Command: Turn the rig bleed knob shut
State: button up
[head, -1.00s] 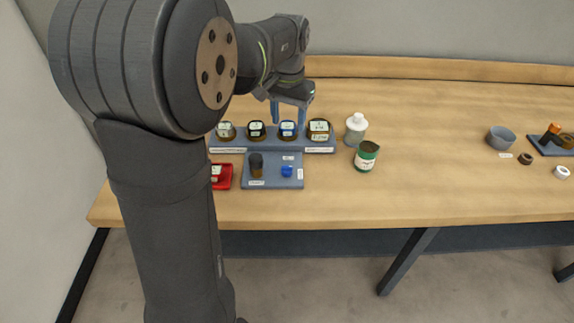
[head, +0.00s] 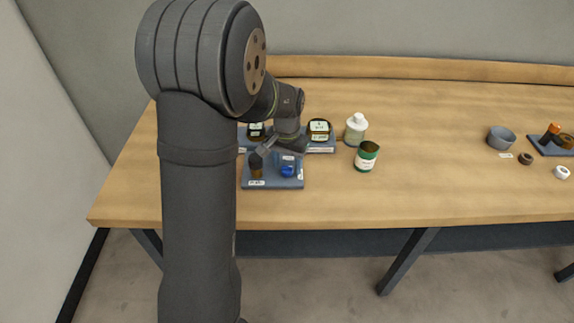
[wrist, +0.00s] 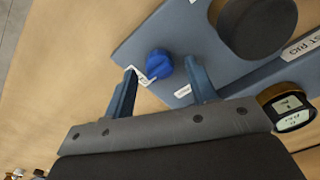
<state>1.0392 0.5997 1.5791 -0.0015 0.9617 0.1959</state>
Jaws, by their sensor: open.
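The blue bleed knob (head: 288,171) sits on the front right of the blue-grey rig plate (head: 275,183). In the wrist view the knob (wrist: 159,65) shows a pointed side, and a white label lies beside it, partly hidden. My gripper (wrist: 160,69) is open, with one blue finger on each side of the knob. The fingers look apart from it; their height over the plate is hard to tell. A dark upright cylinder (head: 256,166) stands on the rig left of the knob; it also shows in the wrist view (wrist: 258,24).
Behind the rig is a rack with dark labelled jars (head: 319,128), partly hidden by my arm. A grey bowl (head: 500,138) is farther right. The table between can and bowl is clear.

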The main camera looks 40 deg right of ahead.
jog(key=shift+f, duration=0.55)
jog(key=c, duration=1)
jog(key=shift+o, duration=0.3)
